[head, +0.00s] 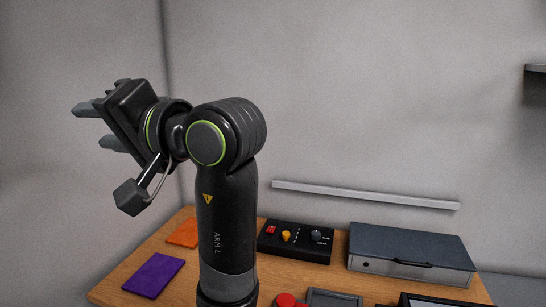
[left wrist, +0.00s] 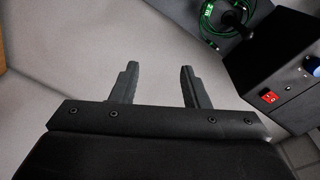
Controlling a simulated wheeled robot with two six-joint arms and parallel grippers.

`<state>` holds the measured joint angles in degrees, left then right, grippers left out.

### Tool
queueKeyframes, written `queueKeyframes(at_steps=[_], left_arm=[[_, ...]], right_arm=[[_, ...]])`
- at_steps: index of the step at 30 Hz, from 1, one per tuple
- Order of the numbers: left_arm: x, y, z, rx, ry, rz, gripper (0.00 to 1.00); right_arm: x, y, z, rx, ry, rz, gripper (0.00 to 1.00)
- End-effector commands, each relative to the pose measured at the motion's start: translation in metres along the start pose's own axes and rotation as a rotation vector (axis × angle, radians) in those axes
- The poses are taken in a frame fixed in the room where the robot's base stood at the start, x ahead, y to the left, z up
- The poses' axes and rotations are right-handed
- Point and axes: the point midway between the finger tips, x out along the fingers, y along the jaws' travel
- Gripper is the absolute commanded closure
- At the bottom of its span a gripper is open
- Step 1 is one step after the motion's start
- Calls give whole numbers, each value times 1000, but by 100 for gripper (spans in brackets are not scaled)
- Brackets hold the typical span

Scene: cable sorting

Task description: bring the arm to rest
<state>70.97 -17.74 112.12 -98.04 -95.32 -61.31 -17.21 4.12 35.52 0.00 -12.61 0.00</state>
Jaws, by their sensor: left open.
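My left arm, marked ARM L, stands upright in the middle of the head view. My left gripper (head: 92,126) is raised high at the upper left, above the table, with its fingers pointing left. In the left wrist view the left gripper (left wrist: 158,85) has its two fingers apart with nothing between them. It is open and touches no object. My right gripper is not in either view.
The wooden table (head: 178,262) holds an orange mat (head: 184,233), a purple mat (head: 154,276), a black control box (head: 296,241) and a grey lidded case (head: 410,252). A green cable (left wrist: 205,20) shows in the wrist view. A wall shelf (head: 536,69) is at right.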

Motion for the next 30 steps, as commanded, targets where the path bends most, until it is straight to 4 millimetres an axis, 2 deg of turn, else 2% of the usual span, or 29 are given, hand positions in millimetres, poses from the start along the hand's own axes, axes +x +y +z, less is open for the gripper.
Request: queueKeyframes(at_steps=[5, 8, 12, 14, 21, 26, 30], left_arm=[[33, 57, 8, 14, 29, 68, 59], [56, 102, 20, 19, 50, 129, 59], [84, 164, 47, 18, 72, 229, 59], [93, 190, 62, 15, 77, 274, 59], [116, 281, 138, -1, 70, 466, 59], [118, 329, 201, -18, 38, 603, 59], [111, 361, 260, -37, -10, 727, 59]], right_arm=[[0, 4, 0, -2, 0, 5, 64], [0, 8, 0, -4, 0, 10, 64], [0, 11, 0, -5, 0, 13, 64], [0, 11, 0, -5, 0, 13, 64], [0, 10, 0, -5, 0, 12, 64], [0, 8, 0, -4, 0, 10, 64], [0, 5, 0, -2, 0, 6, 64]])
